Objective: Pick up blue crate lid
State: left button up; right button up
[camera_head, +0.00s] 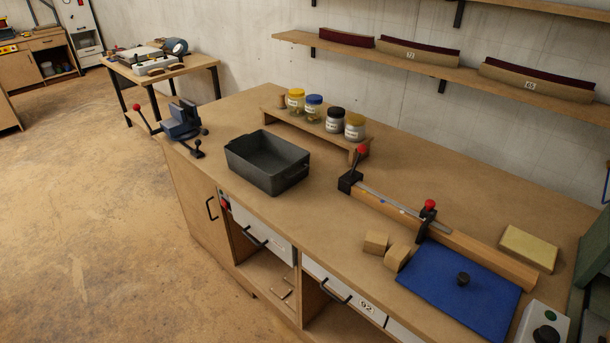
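The blue crate lid (447,292) is a flat blue panel with a small black knob (463,279) near its middle. It lies on the workbench top (330,228) at the front right, next to two wooden blocks. A dark grey open crate (267,166) stands on the bench left of the lid, apart from it, and looks empty. Neither of my grippers shows in the head view.
Wooden blocks (376,242) touch or nearly touch the lid's left corner. A wooden bar with red-knobbed clamps (428,205) runs behind the lid. A grey box with a black knob (541,325) stands at its right. Jars (334,119) stand on a riser farther back.

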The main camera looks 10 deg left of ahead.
aim_at(483, 301)
jog(key=i+j, duration=0.25)
jog(key=i, duration=0.2)
jog(key=i+j, duration=0.25)
jog(key=i, duration=0.15)
jog(key=i+j+z, duration=0.1)
jog(key=z, duration=0.25)
jog(key=i+j+z, duration=0.2)
jog(key=z, duration=0.15)
jog(key=i+j+z, duration=0.2)
jog(key=z, duration=0.15)
